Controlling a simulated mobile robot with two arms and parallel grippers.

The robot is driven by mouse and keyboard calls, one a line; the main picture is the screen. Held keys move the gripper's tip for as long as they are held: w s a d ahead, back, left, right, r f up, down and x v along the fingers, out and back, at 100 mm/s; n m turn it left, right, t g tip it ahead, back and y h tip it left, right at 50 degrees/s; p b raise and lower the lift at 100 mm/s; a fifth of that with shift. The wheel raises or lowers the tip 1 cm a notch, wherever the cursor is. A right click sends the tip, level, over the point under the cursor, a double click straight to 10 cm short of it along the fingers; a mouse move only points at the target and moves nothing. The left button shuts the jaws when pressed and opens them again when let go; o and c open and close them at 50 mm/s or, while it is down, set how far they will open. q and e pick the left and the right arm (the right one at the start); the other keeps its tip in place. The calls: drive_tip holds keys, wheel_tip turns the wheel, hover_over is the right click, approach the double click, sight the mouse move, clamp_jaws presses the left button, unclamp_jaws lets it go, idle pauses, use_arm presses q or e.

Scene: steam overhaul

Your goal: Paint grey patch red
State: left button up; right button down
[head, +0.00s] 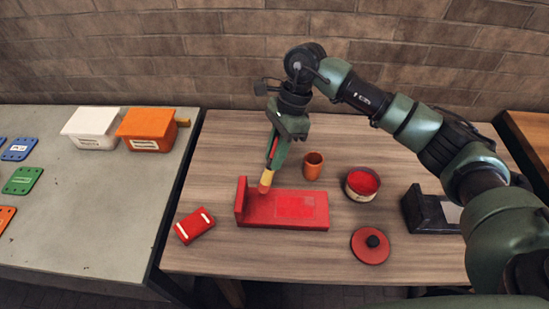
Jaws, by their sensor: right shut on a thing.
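A red L-shaped part (262,211) lies on the wooden table, with an upright plate at its left end. On its flat top is a squarish patch (295,206) that looks brighter red than the surface around it; I see no grey there. My right gripper (274,150) is shut on a brush (267,178) with a yellow ferrule. The brush points down and its tip is at the part's back edge, left of the patch; I cannot tell whether it touches. An open can of red paint (362,184) stands to the right. My left gripper is not in view.
A red lid with a black knob (371,246) lies in front of the can. An orange-brown cup (313,165) stands behind the part. A red block (195,226) lies left, a dark holder (430,211) right. White (91,128) and orange (147,129) boxes stand on the grey table.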

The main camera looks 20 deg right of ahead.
sight(275, 145)
drive_tip(key=shift+p+v, duration=0.3)
drive_tip(key=shift+v, duration=0.7)
drive_tip(key=shift+s+a+r+p, duration=0.15)
drive_tip(key=shift+r+p, duration=0.1)
drive_tip(key=shift+r, duration=0.35)
drive_tip(key=shift+a+r+p, duration=0.1)
drive_tip(key=shift+r+p, duration=0.1)
drive_tip(key=shift+r, duration=0.35)
drive_tip(key=shift+d+r, duration=0.1)
drive_tip(key=shift+r, duration=0.4)
